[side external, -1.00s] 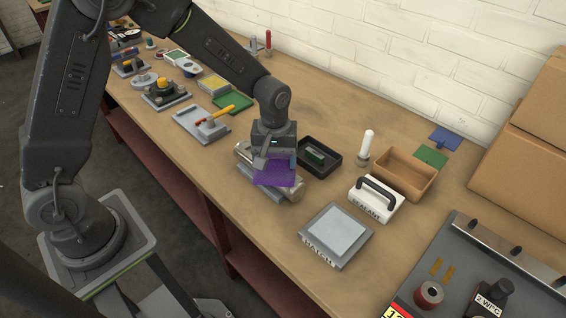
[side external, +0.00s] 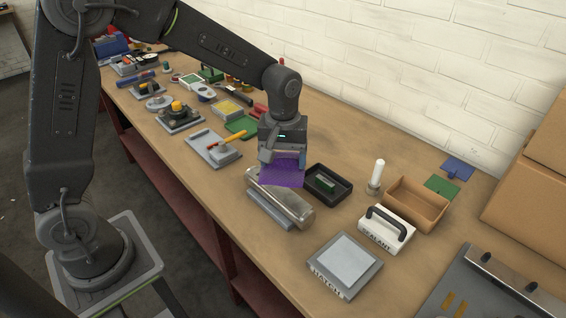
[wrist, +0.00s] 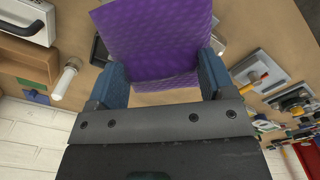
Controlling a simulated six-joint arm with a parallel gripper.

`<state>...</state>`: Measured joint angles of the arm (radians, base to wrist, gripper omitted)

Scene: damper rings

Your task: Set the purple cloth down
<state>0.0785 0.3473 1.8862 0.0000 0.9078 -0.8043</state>
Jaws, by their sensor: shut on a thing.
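The purple cloth (side external: 283,174) hangs from my gripper (side external: 282,158) above the back end of a metal cylinder (side external: 285,199) on a grey block (side external: 270,208). The cloth partly covers the cylinder in the side view; whether they touch I cannot tell. In the wrist view the quilted cloth (wrist: 155,38) spreads out flat beyond the two blue fingers of my gripper (wrist: 160,82). My gripper is shut on the cloth; the pinched edge is partly hidden.
A black tray (side external: 343,197) with a green block stands just right of my gripper. Several tools fill the left.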

